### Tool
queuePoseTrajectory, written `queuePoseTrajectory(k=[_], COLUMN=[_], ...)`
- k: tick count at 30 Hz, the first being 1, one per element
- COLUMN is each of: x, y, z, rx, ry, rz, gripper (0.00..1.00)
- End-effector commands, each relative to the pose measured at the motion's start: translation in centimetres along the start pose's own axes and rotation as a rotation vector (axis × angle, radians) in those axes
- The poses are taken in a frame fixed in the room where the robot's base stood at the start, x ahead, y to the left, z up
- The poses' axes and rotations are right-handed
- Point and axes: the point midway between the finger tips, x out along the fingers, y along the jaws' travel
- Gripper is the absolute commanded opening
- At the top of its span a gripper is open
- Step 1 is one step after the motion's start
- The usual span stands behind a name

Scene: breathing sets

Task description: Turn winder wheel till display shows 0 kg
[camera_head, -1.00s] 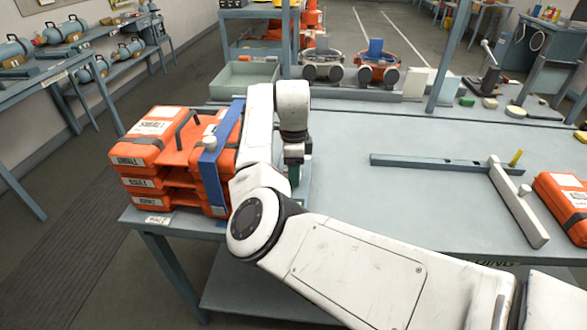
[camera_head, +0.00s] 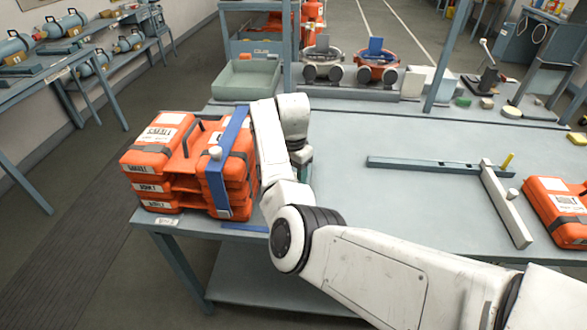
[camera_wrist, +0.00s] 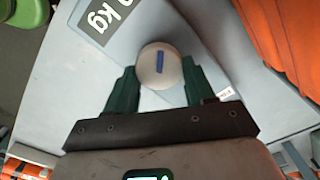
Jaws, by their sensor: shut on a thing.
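In the wrist view, the green fingers of my gripper (camera_wrist: 160,75) are shut on a pale round knob, the winder wheel (camera_wrist: 148,54), with a blue mark on its top. One finger is on each side of it. A dark display (camera_wrist: 98,20) with white "kg" lies just beyond the wheel at the upper left. Its number is cut by the frame's top edge, so I cannot read it fully. In the head view, my white arm reaches down beside the orange cases and hides the wheel and display.
A stack of orange cases (camera_head: 165,160) with a blue bar (camera_head: 222,165) stands close left of my arm. A grey L-shaped frame (camera_head: 430,164) and another orange case (camera_head: 560,205) lie to the right. The table (camera_head: 360,130) is clear between.

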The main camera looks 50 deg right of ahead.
Motion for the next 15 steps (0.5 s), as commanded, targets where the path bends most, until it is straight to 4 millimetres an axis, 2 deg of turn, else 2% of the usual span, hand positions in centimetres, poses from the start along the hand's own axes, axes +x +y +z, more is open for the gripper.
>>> queuePoseTrajectory(k=[15], x=[-0.36], y=[-0.27], z=[-0.02], rx=[-0.485], ry=[0.002], rz=[-0.001], gripper=[0.23])
